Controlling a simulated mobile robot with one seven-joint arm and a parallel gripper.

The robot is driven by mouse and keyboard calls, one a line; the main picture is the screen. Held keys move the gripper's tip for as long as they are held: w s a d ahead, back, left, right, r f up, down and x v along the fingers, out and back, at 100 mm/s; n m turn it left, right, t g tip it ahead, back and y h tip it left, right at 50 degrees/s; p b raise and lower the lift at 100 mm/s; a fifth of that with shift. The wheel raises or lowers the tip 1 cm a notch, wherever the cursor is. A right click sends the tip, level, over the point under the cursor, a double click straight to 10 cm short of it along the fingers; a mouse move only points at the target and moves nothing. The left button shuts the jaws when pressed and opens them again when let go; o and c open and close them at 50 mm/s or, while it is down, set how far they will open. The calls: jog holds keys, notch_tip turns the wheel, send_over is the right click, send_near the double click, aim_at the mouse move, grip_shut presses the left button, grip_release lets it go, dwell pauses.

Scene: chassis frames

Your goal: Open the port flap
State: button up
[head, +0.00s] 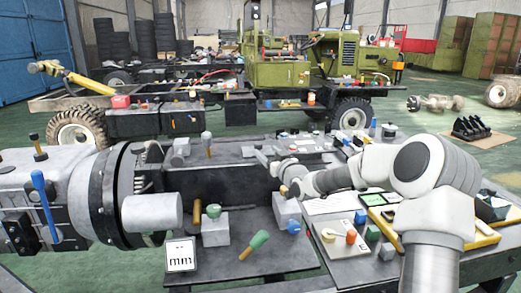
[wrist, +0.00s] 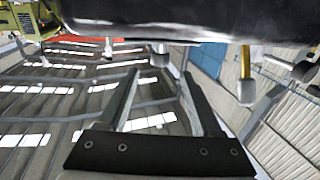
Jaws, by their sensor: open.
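I cannot make out a port flap for certain in either view. In the head view my white arm reaches in from the right, and my gripper (head: 264,158) is small there, over the dark chassis frame (head: 235,188). In the wrist view my gripper (wrist: 160,74) shows two dark fingers, spread apart with nothing between them. A large dark body (wrist: 190,16) spans the top of the wrist view, just beyond the fingertips. The wrist picture looks upside down, with roof beams low in it.
A bench (head: 250,262) in front carries a green-handled tool (head: 259,239), a blue-knobbed block and a small "mm" panel (head: 181,255). A grey cylinder (head: 152,212) juts out at left. A yellow-handled lever (wrist: 246,88) hangs at right in the wrist view. A green vehicle stands behind.

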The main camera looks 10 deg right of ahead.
aim_at(260, 146)
jog(key=shift+b+x, duration=0.3)
jog(key=shift+x, duration=2.6)
grip_shut()
